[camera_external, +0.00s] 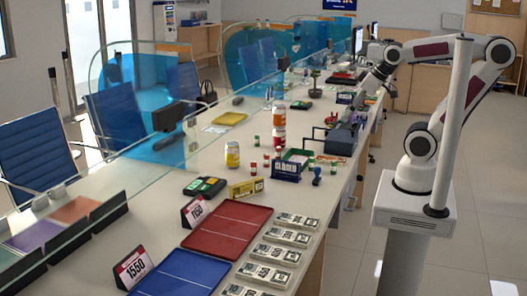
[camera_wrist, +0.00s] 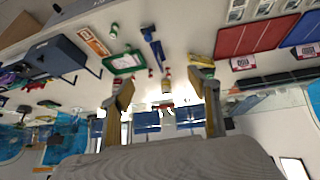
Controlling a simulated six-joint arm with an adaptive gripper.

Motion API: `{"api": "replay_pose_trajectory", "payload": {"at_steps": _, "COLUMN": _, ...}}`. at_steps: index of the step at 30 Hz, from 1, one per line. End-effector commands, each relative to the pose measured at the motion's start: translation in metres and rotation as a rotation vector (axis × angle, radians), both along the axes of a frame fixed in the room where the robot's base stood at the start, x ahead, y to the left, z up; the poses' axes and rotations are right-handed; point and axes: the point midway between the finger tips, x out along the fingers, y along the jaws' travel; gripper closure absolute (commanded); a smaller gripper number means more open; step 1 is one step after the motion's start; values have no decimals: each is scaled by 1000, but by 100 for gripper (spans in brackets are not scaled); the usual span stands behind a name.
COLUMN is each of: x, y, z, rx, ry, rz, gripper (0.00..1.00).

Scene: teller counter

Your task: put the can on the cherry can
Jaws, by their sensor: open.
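A red-and-white can (camera_external: 279,138), which may be the cherry can, shows upright on the counter in the external view. An orange-and-white can (camera_external: 279,115) shows directly above it and appears to rest on it; I cannot fully tell stacking from one behind the other. A yellow-labelled can (camera_external: 232,154) stands apart to the left. My gripper (camera_external: 368,90) is up at the far right side of the counter, well away from these cans. In the wrist view its two fingers (camera_wrist: 166,86) are spread with nothing held between them. The labels are too small to read.
A glass screen (camera_external: 140,145) runs along the counter's left side. A green tray (camera_external: 296,156), small bottles and a grey-blue box (camera_external: 341,138) are near the cans. A red tray (camera_external: 227,232) and a blue tray (camera_external: 182,275) lie in front. Some counter right of the yellow can is clear.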

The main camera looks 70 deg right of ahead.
Motion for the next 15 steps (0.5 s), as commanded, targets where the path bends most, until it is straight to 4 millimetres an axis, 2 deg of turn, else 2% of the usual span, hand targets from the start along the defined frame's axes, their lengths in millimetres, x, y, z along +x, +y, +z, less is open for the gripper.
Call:
{"api": "replay_pose_trajectory", "payload": {"at_steps": 3, "x": -22, "y": 16, "z": -5, "rx": 25, "ry": 29, "rz": 41, "gripper": 39}}
{"api": "replay_pose_trajectory", "payload": {"at_steps": 6, "x": -34, "y": 24, "z": -8, "rx": 41, "ry": 49, "rz": 61, "gripper": 39}}
{"api": "replay_pose_trajectory", "payload": {"at_steps": 15, "x": -41, "y": 28, "z": -10, "rx": 49, "ry": 62, "rz": 72, "gripper": 39}}
